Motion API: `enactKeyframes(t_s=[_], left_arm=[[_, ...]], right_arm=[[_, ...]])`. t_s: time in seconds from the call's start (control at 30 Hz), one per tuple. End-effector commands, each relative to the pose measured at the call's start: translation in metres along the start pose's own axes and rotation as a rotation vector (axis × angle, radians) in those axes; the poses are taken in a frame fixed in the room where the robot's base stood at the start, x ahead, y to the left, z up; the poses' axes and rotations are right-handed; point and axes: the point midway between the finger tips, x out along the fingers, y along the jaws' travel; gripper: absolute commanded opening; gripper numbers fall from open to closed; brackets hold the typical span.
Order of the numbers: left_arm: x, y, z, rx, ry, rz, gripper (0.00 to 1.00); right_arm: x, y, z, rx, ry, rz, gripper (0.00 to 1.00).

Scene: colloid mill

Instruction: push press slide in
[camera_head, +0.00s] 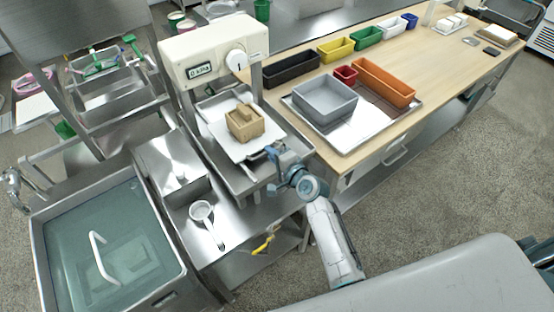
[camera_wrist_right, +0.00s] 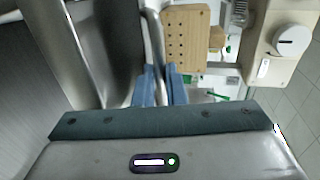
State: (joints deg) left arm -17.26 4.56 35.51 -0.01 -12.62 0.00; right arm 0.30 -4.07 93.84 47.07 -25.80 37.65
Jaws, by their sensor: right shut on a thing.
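The press (camera_head: 213,45) is a cream-coloured machine with a small display and a round knob, standing on metal posts. Below its head is a slide with a white plate (camera_head: 262,147), drawn partly out toward the front. A wooden block-like mould (camera_head: 245,122) sits on the plate; its holed face (camera_wrist_right: 187,38) shows in the right wrist view. My right gripper (camera_head: 276,156) is at the front edge of the slide. In the right wrist view its blue fingers (camera_wrist_right: 161,88) are closed around the slide's metal handle bar (camera_wrist_right: 153,30). My left gripper is not in view.
A sink of water (camera_head: 110,245) is at lower left, with a white scoop (camera_head: 201,211) on the steel counter beside it. A wooden table (camera_head: 440,66) at right holds a metal tray with a grey bin (camera_head: 325,100) and several coloured bins.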

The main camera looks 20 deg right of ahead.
Motion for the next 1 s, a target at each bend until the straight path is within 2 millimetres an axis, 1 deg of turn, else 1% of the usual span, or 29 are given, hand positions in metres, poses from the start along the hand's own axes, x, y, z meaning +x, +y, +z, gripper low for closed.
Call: enactKeyframes(t_s=[0.03,0.1,0.33,0.37,0.43,0.47,0.77,0.87,0.97,1.0], left_arm=[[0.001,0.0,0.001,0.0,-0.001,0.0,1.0],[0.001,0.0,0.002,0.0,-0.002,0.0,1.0],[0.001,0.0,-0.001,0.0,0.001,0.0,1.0],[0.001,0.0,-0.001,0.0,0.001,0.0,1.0],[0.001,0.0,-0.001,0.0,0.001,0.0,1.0],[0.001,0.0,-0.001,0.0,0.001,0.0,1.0],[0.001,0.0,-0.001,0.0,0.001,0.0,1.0],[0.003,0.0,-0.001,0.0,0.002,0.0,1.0],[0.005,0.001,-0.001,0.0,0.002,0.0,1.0],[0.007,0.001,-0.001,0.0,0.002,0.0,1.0]], right_arm=[[0.007,-0.003,0.0,0.0,0.0,-0.004,0.0],[0.01,-0.004,0.0,0.0,0.0,-0.003,0.0],[0.009,-0.003,0.0,0.0,0.0,0.0,0.0],[0.009,-0.002,0.0,0.0,0.0,0.0,0.17],[0.009,-0.003,0.0,0.0,0.0,0.0,0.3],[0.009,-0.003,0.0,0.0,0.0,0.0,0.32],[0.007,-0.003,0.0,-0.001,0.0,-0.001,0.32],[-0.001,-0.001,0.0,-0.001,0.001,-0.001,0.32],[-0.018,-0.001,0.0,-0.002,0.001,0.0,0.32],[-0.026,0.0,0.0,-0.004,0.001,0.001,0.32]])
